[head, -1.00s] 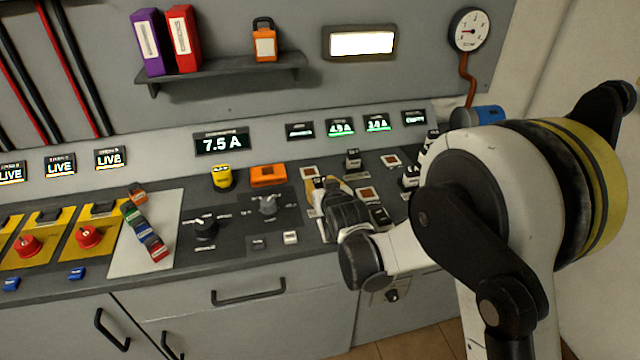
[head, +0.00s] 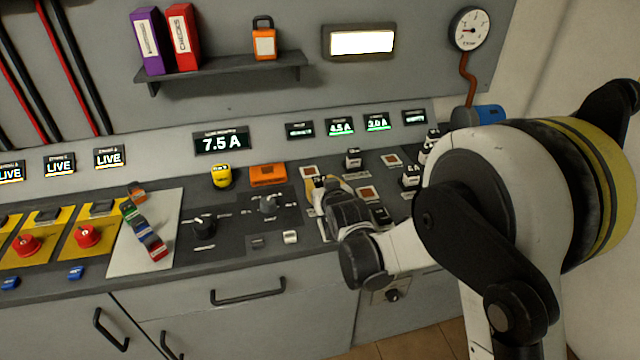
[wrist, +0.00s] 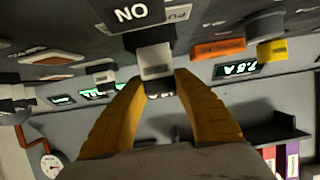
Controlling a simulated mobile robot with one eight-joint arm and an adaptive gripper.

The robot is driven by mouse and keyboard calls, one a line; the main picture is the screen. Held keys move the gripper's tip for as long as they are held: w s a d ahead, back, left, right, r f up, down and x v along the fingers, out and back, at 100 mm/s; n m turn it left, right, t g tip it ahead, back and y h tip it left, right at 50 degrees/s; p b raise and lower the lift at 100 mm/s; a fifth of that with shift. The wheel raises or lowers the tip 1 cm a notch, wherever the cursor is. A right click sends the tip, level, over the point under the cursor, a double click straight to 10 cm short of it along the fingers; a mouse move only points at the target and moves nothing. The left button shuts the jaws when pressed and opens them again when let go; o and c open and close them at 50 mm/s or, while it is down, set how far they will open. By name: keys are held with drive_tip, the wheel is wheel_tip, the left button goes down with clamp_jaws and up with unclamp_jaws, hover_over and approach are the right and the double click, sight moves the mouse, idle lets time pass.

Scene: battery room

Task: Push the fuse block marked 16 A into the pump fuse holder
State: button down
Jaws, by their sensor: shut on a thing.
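My gripper (wrist: 160,80) shows two yellow fingers in the wrist view, shut on a small pale grey block (wrist: 155,62) with a dark lower part. Its marking is not readable, so I cannot tell if it is 16 A. The block meets a dark piece on the panel beside a label that seems to start with "PU" (wrist: 178,12). How deep it sits is hidden. In the head view my gripper (head: 317,188) is over the right part of the console, and my wrist hides the spot beneath. Several coloured blocks (head: 147,235) lie in a row on a pale plate (head: 120,262).
Black-and-white switches (head: 352,160) and square orange-brown pieces (head: 366,192) stand around my gripper. Lit displays (head: 222,142) line the back. A shelf (head: 220,75) hangs above.

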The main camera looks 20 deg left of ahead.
drive_tip(key=shift+f+b, duration=0.6)
drive_tip(key=shift+f, duration=0.1)
idle(0.3)
drive_tip(key=c, duration=1.3)
unclamp_jaws()
drive_tip(key=shift+c, duration=0.2)
drive_tip(key=shift+p+v, duration=0.8)
drive_tip(key=shift+v, duration=4.75)
drive_tip(key=shift+w, duration=0.1)
